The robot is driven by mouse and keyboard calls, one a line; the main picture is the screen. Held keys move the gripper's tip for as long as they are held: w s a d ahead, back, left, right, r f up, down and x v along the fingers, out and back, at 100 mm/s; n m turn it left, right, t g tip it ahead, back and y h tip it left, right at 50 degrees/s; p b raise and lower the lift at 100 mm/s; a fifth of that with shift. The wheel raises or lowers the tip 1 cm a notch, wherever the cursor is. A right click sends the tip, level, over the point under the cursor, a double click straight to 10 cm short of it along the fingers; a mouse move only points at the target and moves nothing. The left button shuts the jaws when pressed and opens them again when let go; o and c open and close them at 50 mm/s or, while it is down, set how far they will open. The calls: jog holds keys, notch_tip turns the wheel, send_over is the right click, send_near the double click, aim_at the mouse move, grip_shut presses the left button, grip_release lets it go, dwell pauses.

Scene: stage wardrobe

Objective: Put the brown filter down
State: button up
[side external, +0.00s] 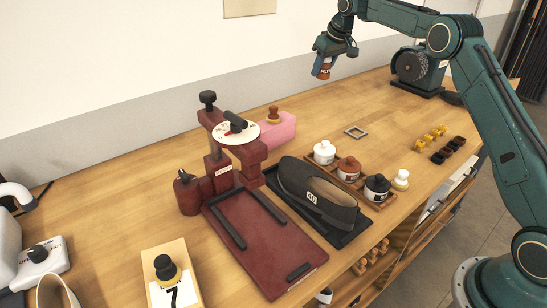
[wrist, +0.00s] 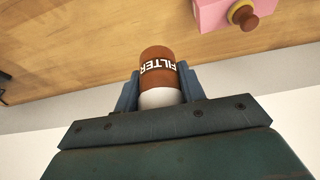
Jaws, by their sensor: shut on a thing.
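The brown filter (wrist: 158,56) is a small brown cylinder with white "FILTER" lettering and a pale section nearer the gripper. My gripper (wrist: 160,88) is shut on it, one finger at each side. In the side external view my gripper (side external: 325,56) holds the filter (side external: 322,68) in the air near the back wall, well above the wooden bench (side external: 110,165). The filter touches nothing but the gripper there.
A pink block with a knob (side external: 278,131) stands at the bench's back middle. A dark red press (side external: 225,165), a dark shoe (side external: 317,195), small lidded jars (side external: 348,167), a square metal frame (side external: 356,132) and a grinder-like machine (side external: 417,70) also stand there. Bare wood lies around the frame.

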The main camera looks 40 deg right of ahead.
jog(key=shift+s+d+r, duration=0.15)
jog(key=shift+s+r, duration=0.05)
jog(key=shift+s, duration=0.25)
jog(key=s+a+n, duration=0.1)
jog(key=s+n, duration=0.1)
jog(key=s, duration=1.6)
jog(key=shift+a+y, duration=0.15)
jog(key=shift+y, duration=0.15)
notch_tip(320, 180, down, 20)
jog(key=shift+f, duration=0.1)
jog(key=shift+f, duration=0.1)
dwell(0.4)
jog(key=o, duration=1)
